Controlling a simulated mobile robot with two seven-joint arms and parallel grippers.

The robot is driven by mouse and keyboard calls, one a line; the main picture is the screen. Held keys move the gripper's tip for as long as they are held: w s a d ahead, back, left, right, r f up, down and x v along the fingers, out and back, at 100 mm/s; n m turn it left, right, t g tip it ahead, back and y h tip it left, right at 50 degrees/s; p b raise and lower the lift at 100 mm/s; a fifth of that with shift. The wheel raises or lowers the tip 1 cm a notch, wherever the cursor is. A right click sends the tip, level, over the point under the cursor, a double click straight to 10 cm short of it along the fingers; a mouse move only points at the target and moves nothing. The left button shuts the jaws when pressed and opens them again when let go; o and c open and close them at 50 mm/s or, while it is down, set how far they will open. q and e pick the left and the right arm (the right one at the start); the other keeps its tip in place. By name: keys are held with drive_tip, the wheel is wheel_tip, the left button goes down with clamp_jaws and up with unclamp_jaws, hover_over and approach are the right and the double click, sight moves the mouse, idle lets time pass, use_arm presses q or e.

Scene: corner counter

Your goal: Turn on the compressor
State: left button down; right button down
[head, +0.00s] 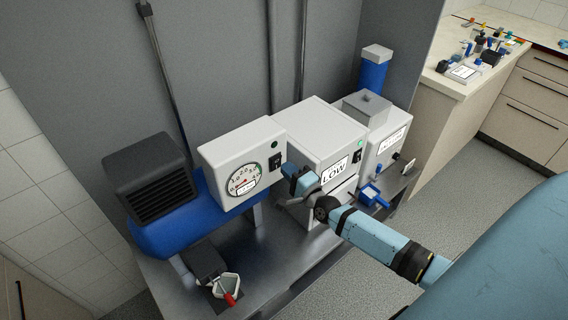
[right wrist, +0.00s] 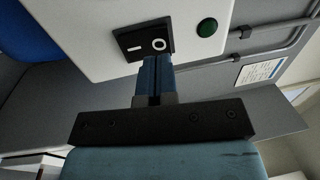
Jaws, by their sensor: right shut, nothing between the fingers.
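The compressor is a blue tank (head: 175,228) with a black ribbed motor block (head: 150,180) and a white box (head: 240,150) with a round pressure gauge (head: 243,183). A black rocker switch (head: 275,161), marked with a line and a circle, sits on the box below a green lamp (head: 274,144). The right wrist view shows the switch (right wrist: 132,43) and the dark green lamp (right wrist: 207,27) close up. My right gripper (head: 287,170) is shut and empty. Its fingertips (right wrist: 156,60) are right at the switch's edge; I cannot tell whether they touch. My left gripper is not in view.
A white machine labelled LOW (head: 318,132) with its own switch stands just right of the compressor. Another white unit (head: 384,130) with a blue cylinder (head: 373,73) is beyond. A red-handled valve (head: 229,298) is at the front. A cluttered counter (head: 440,80) is at the far right.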

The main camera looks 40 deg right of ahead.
sight(276, 163)
drive_tip(key=shift+w+a+r, duration=0.1)
drive_tip(key=shift+w, duration=0.95)
drive_tip(key=shift+w+r, duration=0.1)
drive_tip(key=shift+w, duration=0.2)
drive_tip(key=shift+s, duration=0.15)
